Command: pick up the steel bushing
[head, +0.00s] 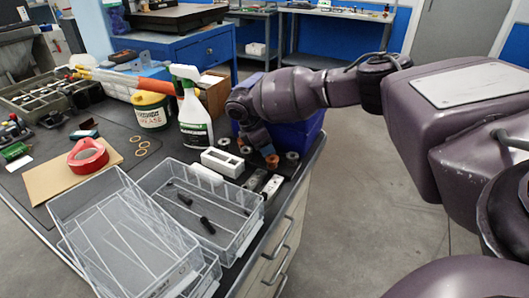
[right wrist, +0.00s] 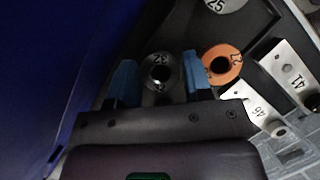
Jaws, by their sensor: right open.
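A steel bushing (right wrist: 160,72), a round grey ring with a dark hole and a number on its face, stands between the fingers of my right gripper (right wrist: 156,78) in the right wrist view. The blue fingers are open, one on each side of it, with gaps showing. In the head view my right gripper (head: 258,150) is low over the bench's right edge, and its hand partly hides the parts there. My left gripper is not in view.
An orange bushing (right wrist: 221,63) sits close beside the right-hand finger. Another grey ring (right wrist: 222,5) and numbered metal plates (right wrist: 296,66) lie nearby. A blue bin (right wrist: 40,75) stands close on the left. In the head view a spray bottle (head: 193,112) and wire baskets (head: 232,190) are near.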

